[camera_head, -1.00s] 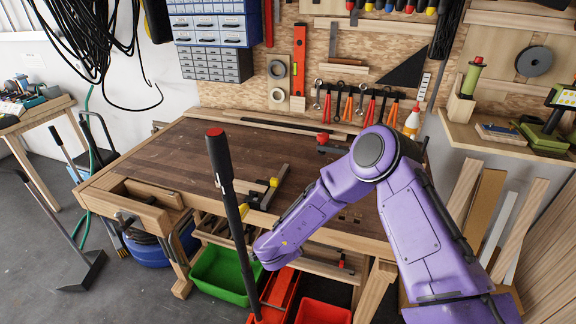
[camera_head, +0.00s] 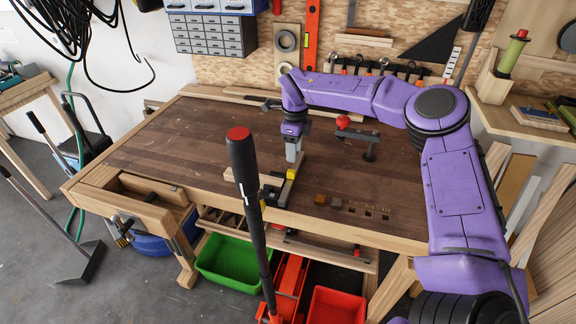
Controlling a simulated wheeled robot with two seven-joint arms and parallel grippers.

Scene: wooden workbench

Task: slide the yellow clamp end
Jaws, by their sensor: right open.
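The black bar clamp (camera_head: 274,194) lies near the front edge of the workbench, partly hidden behind a black lever. Its yellow clamp end (camera_head: 291,173) shows at the upper right part of the clamp. My right gripper (camera_head: 294,158) points down just above and behind the yellow end. It is open, and its fingers overlap in this view, so the gap between them is hard to see. I cannot tell whether it touches the clamp. My left gripper is not in view.
The black lever (camera_head: 247,185) with a red tip rises in front of the bench. A red-knobbed black tool (camera_head: 369,140) stands on the bench right of my gripper. Small wooden blocks (camera_head: 321,200) lie near the front edge. The bench's left side (camera_head: 165,145) is clear.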

